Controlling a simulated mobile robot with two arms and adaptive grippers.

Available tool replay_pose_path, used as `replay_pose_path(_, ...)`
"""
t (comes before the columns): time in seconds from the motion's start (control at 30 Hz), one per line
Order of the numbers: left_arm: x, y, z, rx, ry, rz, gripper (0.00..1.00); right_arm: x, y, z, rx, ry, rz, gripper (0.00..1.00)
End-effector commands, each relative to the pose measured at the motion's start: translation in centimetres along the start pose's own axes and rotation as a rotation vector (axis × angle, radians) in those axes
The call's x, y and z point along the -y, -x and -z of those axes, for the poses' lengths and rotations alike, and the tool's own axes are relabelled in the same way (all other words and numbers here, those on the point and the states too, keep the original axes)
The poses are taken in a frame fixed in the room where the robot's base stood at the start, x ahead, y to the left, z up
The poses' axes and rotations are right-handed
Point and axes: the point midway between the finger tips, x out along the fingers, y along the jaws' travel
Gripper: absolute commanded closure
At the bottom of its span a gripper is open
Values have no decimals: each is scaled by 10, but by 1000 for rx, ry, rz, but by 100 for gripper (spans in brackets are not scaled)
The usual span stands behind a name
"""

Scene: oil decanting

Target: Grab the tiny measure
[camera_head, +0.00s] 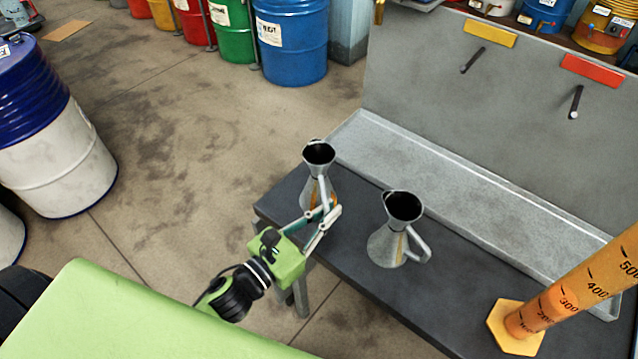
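Two metal measures with flared mouths and side handles stand on the dark bench (460,290). The left one (318,164) looks slightly smaller and stands near the bench's left end. The other measure (395,240) stands to its right, apart from it, with its handle toward the right. My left gripper (328,211) is at the left measure, its fingers on either side of the lower part of the handle. A small gap shows between the fingers; whether they press on the handle is unclear. The gripper partly hides that measure's base. My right gripper is not in view.
A graduated cylinder (570,300) with orange liquid stands on the bench at the right. A metal tray (440,180) and upright panel (520,120) with short taps (575,103) run behind. Drums (291,42) stand at the back and left.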

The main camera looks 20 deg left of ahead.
Motion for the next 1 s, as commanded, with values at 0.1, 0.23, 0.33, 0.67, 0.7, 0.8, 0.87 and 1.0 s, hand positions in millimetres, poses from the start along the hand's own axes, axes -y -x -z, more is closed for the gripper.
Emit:
replay_pose_path(0.1,0,-1,-3,6,-2,2,100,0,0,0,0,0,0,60)
replay_pose_path(0.23,0,0,-3,5,-2,2,100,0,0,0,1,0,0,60)
replay_pose_path(0.33,0,0,-3,5,-3,2,100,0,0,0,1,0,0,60)
replay_pose_path(0.67,0,0,-16,6,-4,3,100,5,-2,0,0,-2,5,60)
replay_pose_path(0.7,1,0,-20,7,-4,3,100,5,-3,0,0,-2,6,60)
replay_pose_path(0.8,1,0,-29,8,-5,4,100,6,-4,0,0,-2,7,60)
replay_pose_path(0.87,0,0,-35,8,-6,4,100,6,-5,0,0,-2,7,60)
replay_pose_path(1.0,11,7,-48,6,-2,3,100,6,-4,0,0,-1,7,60)
